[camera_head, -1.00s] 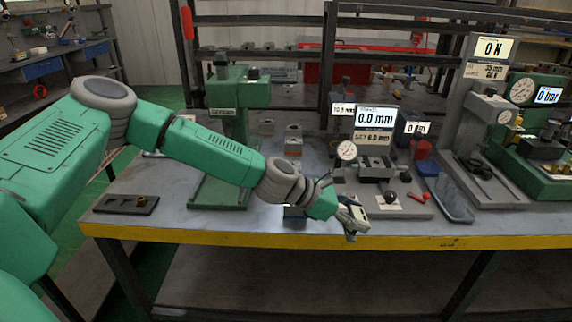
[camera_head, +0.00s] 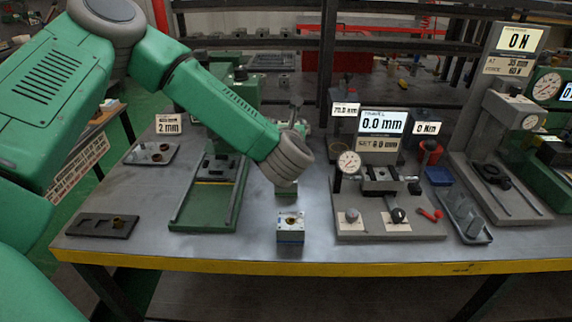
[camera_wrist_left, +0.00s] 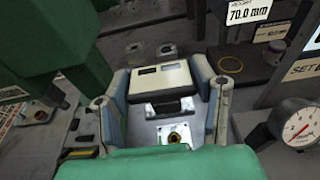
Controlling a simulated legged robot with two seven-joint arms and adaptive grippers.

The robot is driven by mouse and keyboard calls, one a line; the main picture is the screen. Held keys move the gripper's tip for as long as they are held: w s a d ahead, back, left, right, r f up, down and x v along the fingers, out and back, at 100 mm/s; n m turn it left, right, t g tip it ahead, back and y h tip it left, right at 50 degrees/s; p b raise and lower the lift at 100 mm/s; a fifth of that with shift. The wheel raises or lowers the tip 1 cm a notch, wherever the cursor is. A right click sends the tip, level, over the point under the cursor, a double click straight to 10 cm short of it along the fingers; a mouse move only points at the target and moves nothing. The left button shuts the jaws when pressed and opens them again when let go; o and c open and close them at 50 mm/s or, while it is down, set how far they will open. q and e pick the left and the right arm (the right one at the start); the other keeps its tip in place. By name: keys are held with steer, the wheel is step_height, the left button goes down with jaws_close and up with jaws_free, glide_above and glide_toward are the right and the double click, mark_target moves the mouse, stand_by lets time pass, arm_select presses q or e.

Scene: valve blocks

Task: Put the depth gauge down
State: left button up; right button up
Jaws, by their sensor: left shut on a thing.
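The depth gauge (camera_wrist_left: 160,82) is a pale, boxy device with small dark display windows, seen in the left wrist view. My left gripper (camera_wrist_left: 162,92) is shut on it, one grey-blue finger at each side. A light surface with a brass-ringed hole (camera_wrist_left: 175,136) shows just in front of the gauge, between the fingers. I cannot tell whether the gauge touches anything below it. In the head view the grey wrist joint of my left arm hides most of the gripper and the gauge. My right gripper is not in view.
A valve block (camera_head: 290,228) with a brass port stands near the yellow front edge. A green stand base (camera_head: 210,205) is to its left, and a dial gauge fixture (camera_head: 348,163) to its right. A dark tray (camera_head: 102,225) lies at far left. Bare table lies between them.

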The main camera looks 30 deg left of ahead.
arm_select(q)
steer(key=shift+a+f, duration=0.2)
steer(key=shift+a, duration=0.05)
steer(key=f, duration=0.4)
steer(key=shift+s+d+f, duration=0.15)
steer(key=shift+d+f, duration=0.1)
steer(key=shift+f, duration=0.45)
steer(key=f, duration=0.3)
steer(key=shift+a+f, duration=0.1)
steer(key=shift+a, duration=0.2)
steer(key=shift+a+f, duration=0.15)
steer(key=shift+f, duration=0.1)
